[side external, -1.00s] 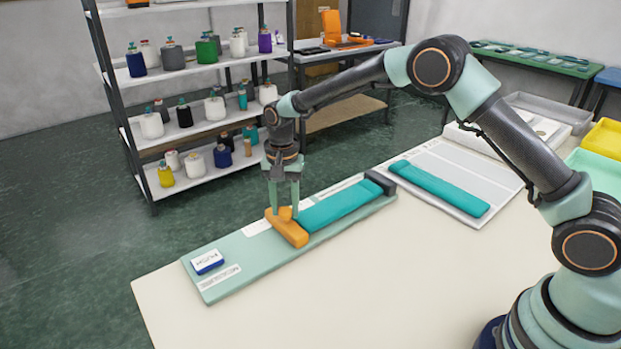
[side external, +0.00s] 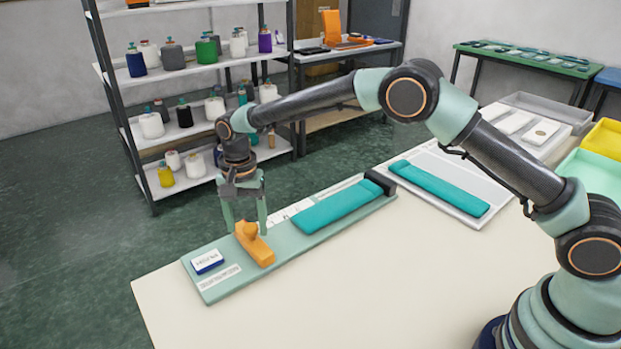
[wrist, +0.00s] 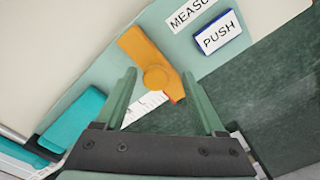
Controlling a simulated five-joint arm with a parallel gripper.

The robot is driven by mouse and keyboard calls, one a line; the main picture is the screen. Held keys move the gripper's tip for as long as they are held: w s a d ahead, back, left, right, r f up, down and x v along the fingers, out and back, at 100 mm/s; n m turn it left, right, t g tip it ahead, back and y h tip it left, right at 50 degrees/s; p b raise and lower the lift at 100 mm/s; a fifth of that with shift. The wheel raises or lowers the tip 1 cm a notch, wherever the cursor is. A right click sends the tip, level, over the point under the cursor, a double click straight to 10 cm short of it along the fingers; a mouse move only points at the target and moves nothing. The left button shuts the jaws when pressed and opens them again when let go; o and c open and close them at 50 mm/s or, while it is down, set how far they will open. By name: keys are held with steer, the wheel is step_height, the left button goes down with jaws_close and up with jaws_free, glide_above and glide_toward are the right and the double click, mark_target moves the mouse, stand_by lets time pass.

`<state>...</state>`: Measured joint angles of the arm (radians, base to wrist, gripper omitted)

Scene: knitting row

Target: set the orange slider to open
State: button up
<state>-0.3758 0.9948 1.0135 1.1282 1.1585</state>
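The orange slider (side external: 261,250), a bar with a round knob, sits across the pale green board (side external: 222,252), between the teal block and a small white-and-blue block marked PUSH. A gap separates it from the teal block (side external: 337,204). My gripper (side external: 245,230) is over the knob end, its two fingers spread apart on either side of the knob with visible gaps. The wrist view shows the slider (wrist: 142,48) and knob beyond and between the open fingers (wrist: 160,72). A white printed label beside the slider is partly hidden; I cannot read an open mark.
The PUSH block (side external: 207,261) stands left of the slider, near a printed label strip. A dark end piece (side external: 380,183) closes the board's far end. A second teal bar (side external: 440,188) lies on a grey panel to the right. The cream tabletop in front is clear.

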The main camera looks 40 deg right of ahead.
mark_target(248, 228)
step_height(248, 228, up, 12)
stand_by(0.6)
steer(key=shift+d+r, duration=0.1)
steer(key=s+d+r+n+t, duration=0.35)
steer(key=s+d+r, duration=0.45)
steer(key=d+r, duration=0.3)
steer(key=s+d+f+n+t, duration=0.1)
steer(key=s+d+f+n, duration=0.1)
steer(key=s+d, duration=0.2)
steer(key=s+d+f+n+t, duration=0.1)
steer(key=s+d, duration=0.4)
steer(key=s, duration=0.6)
steer(key=shift+f+n, duration=0.85)
steer(key=shift+n, duration=0.4)
